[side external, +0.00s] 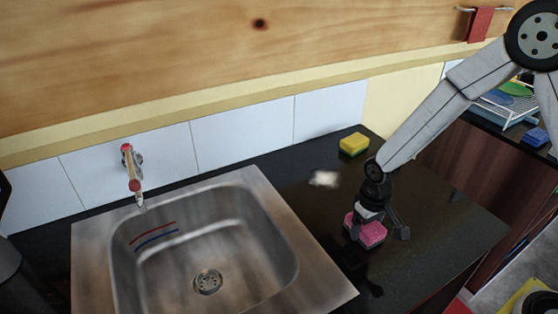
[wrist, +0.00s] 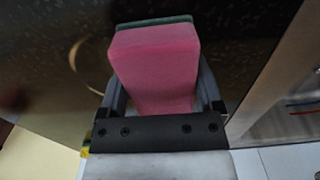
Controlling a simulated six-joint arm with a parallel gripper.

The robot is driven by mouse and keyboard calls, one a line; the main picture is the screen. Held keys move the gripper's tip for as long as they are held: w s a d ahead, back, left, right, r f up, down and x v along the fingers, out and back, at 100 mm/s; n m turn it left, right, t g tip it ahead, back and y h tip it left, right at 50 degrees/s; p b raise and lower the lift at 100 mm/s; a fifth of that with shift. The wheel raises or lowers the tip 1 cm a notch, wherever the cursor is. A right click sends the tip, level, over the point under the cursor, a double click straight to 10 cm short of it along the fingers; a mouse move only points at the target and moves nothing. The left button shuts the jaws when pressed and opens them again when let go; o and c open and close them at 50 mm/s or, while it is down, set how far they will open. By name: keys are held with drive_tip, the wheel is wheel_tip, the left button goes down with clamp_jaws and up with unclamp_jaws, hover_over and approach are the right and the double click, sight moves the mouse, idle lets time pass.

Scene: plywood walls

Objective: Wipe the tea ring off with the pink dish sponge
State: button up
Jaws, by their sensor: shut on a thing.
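The pink dish sponge (side external: 371,236) is held at the black counter, right of the sink. In the wrist view the sponge (wrist: 155,65) shows a broad pink face and a dark green layer along its far edge. My gripper (side external: 376,226) points down and is shut on it, with one finger on each side; the gripper (wrist: 162,92) also shows in the wrist view. Whether the sponge touches the counter I cannot tell. A thin brownish arc, part of the tea ring (wrist: 80,62), shows just left of the sponge; the sponge may hide the rest. I cannot make the ring out from the side.
A steel sink (side external: 322,262) with a tap (side external: 132,172) lies to the left. A yellow-green sponge (side external: 354,145) sits at the back of the counter. A pale blurred patch (side external: 324,179) lies in front of it. A dish rack (side external: 508,105) and blue sponge (side external: 536,137) are far right.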

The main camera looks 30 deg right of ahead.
drive_tip(key=shift+d+f, duration=0.15)
drive_tip(key=shift+d, duration=4.5)
drive_tip(key=shift+a, duration=5.3)
drive_tip(key=shift+w, duration=1.05)
drive_tip(key=shift+w+d, duration=0.1)
drive_tip(key=shift+w, duration=0.15)
drive_tip(key=shift+s+d, duration=0.1)
drive_tip(key=shift+d, duration=5.15)
drive_tip(key=shift+a, duration=5.45)
drive_tip(key=shift+d+r, duration=0.1)
drive_tip(key=shift+r, duration=4)
